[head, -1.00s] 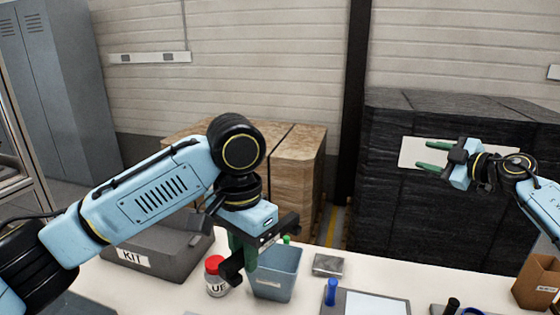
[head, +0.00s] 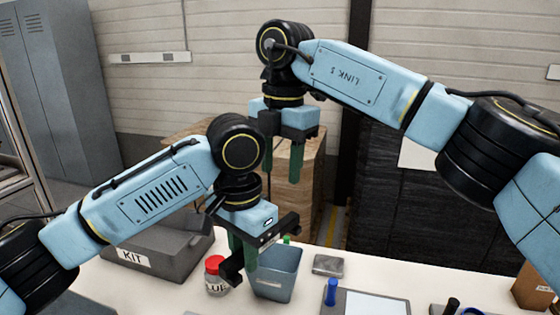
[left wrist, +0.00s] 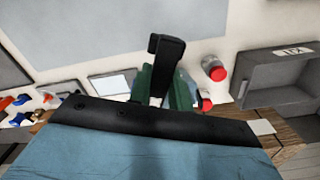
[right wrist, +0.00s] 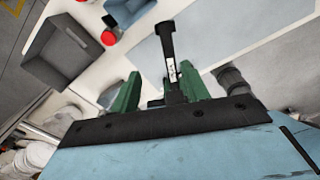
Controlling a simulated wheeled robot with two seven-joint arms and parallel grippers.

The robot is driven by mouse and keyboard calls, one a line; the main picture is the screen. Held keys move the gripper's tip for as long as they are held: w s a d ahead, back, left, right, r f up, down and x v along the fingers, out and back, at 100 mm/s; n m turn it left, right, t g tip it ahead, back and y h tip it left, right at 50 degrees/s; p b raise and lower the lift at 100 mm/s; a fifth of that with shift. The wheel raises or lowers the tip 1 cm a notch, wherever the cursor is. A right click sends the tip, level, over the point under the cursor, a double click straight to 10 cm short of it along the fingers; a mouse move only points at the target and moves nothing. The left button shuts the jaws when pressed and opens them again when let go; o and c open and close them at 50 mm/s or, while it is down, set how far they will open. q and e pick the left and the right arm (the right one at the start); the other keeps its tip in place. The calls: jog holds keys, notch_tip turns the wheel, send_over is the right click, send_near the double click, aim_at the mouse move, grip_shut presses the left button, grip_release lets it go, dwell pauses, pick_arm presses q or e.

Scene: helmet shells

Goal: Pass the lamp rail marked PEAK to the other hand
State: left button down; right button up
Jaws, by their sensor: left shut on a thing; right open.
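My left gripper (head: 243,252) points down over the table and is shut on a black lamp rail (head: 284,229). The rail sticks out on both sides of the green fingers. In the left wrist view the rail (left wrist: 166,50) stands up between the fingers (left wrist: 162,88). My right gripper (head: 290,160) is open, fingers down, above and to the right of the left gripper in the head view. In the right wrist view the rail (right wrist: 168,45) shows ahead of the right gripper (right wrist: 160,88), with a small white label too small to read.
Below the left gripper stand a blue-grey bin (head: 277,283) and a jar with a red lid (head: 215,276). A grey KIT box (head: 165,258) is at left. A metal block (head: 328,265), blue marker (head: 331,292) and white sheet (head: 375,303) lie to the right.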

jog(key=f, duration=1.1)
jog(key=shift+s+f, duration=0.2)
jog(key=shift+f, duration=0.15)
jog(key=shift+c, duration=0.3)
jog(key=shift+a, duration=0.1)
grip_shut()
pick_arm(q)
jog(key=c, duration=1.2)
grip_release()
